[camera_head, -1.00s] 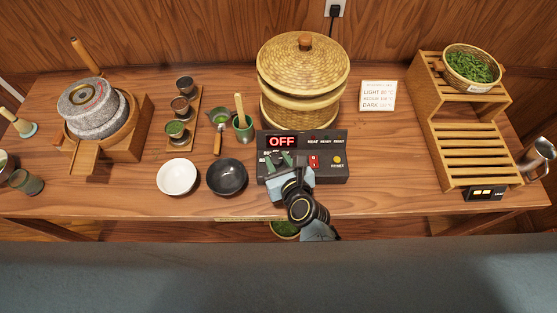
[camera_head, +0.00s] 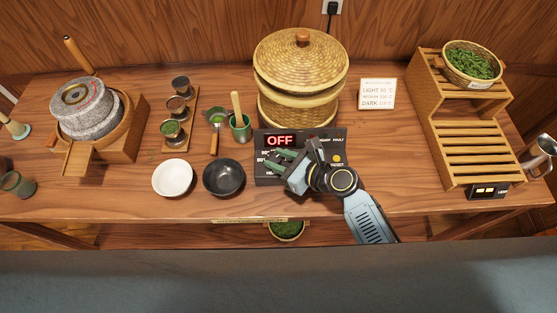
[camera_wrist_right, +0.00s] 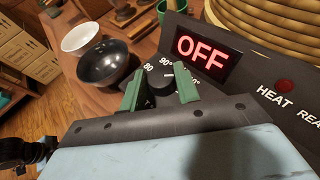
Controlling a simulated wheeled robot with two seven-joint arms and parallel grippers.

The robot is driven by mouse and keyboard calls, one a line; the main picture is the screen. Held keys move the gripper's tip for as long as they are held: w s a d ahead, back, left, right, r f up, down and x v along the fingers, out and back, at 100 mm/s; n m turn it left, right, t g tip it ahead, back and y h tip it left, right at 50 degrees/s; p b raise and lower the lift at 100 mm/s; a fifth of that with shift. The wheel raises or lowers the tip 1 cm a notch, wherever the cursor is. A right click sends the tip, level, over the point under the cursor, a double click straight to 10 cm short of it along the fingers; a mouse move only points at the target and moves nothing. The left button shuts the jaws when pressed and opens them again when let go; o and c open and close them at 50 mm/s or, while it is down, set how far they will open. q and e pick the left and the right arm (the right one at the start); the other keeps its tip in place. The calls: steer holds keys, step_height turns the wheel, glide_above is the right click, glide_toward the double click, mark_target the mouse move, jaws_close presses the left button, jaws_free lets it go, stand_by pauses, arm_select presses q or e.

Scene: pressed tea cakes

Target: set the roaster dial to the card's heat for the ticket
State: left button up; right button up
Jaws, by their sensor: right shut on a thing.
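The black control box (camera_head: 342,160) stands at the front middle of the table, before the woven steamer. Its red display (camera_head: 280,141) reads OFF, also in the right wrist view (camera_wrist_right: 202,53). My right gripper (camera_wrist_right: 162,92) is shut on the dark heat dial (camera_wrist_right: 163,80), its green fingers on either side; printed marks near the dial include 80 and 90. In the head view my right gripper (camera_head: 277,160) covers much of the dial. The heat card (camera_head: 377,94) stands behind, right of the steamer, with LIGHT, MEDIUM and DARK lines; its small figures are hard to read. My left gripper is not in view.
The woven steamer (camera_head: 300,80) stands right behind the box. A black bowl (camera_head: 224,178) and a white bowl (camera_head: 173,178) sit to the left. A wooden rack (camera_head: 463,148) with a leaf basket (camera_head: 447,68) is at right. Table space is clear between box and rack.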

steer(key=shift+w+d+n+g+y, duration=0.1)
steer(key=shift+n+g+y, duration=0.2)
steer(key=shift+n+g, duration=0.3)
steer(key=o, duration=1)
steer(key=shift+c, duration=0.2)
steer(key=v, duration=1.3)
steer(key=shift+d, duration=0.3)
steer(key=shift+w, duration=0.1)
